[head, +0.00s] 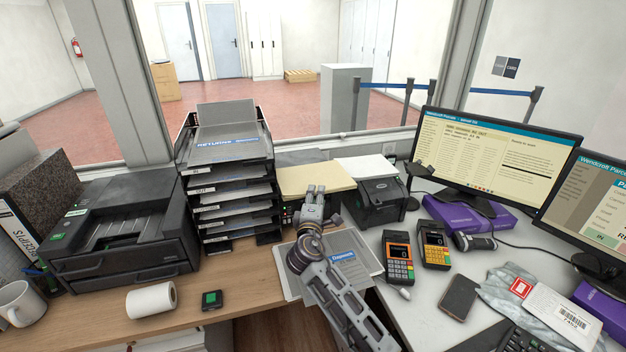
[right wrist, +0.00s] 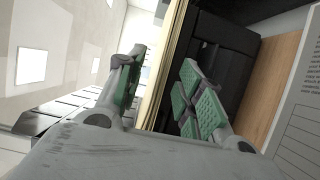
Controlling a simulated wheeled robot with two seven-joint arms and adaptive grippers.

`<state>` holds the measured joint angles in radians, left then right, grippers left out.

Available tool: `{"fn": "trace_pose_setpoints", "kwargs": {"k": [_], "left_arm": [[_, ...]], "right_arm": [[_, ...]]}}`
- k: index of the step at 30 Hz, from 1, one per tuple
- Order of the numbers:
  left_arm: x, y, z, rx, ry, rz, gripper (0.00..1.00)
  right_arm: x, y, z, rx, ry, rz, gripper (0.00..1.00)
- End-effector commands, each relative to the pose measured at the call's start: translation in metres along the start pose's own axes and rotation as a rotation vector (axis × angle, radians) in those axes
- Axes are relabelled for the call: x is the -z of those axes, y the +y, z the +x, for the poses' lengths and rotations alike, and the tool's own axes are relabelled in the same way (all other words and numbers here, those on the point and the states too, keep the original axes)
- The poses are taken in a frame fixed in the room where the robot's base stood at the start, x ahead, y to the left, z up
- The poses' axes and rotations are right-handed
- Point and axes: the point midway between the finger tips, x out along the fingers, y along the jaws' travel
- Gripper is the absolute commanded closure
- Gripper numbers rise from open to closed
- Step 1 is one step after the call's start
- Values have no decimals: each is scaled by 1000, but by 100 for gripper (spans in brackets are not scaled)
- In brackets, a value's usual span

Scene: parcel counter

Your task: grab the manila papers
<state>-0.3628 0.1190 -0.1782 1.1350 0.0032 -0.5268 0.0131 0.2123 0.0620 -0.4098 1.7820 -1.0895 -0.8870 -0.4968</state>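The manila papers (head: 318,177) lie as a flat cream stack on top of a dark unit beyond the counter's middle. My right gripper (head: 314,194) is at their near edge in the head view. In the right wrist view the green-padded fingers of the right gripper (right wrist: 163,82) are spread apart. The edge of the manila papers (right wrist: 172,45) runs between them, with a gap visible on the side of the right-hand finger. Contact with the other finger cannot be told. My left gripper is not in view.
A tall stack of black trays (head: 235,190) stands left of the papers. A small black printer (head: 378,203) with white sheets above it stands to the right. A grey folder (head: 350,262) lies under my right arm. Card terminals (head: 398,257) and monitors (head: 490,165) are at the right.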

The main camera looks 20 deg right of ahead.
Motion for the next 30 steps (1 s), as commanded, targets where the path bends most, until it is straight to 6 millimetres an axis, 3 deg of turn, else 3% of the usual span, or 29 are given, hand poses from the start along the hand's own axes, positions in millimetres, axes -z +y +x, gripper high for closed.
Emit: {"fn": "trace_pose_setpoints", "kwargs": {"k": [8,21,30], "left_arm": [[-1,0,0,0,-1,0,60],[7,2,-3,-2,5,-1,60],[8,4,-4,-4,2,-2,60]], "right_arm": [[0,0,2,0,0,-1,63],[-5,-4,42,-1,0,0,63],[-5,-4,52,-1,0,0,63]]}}
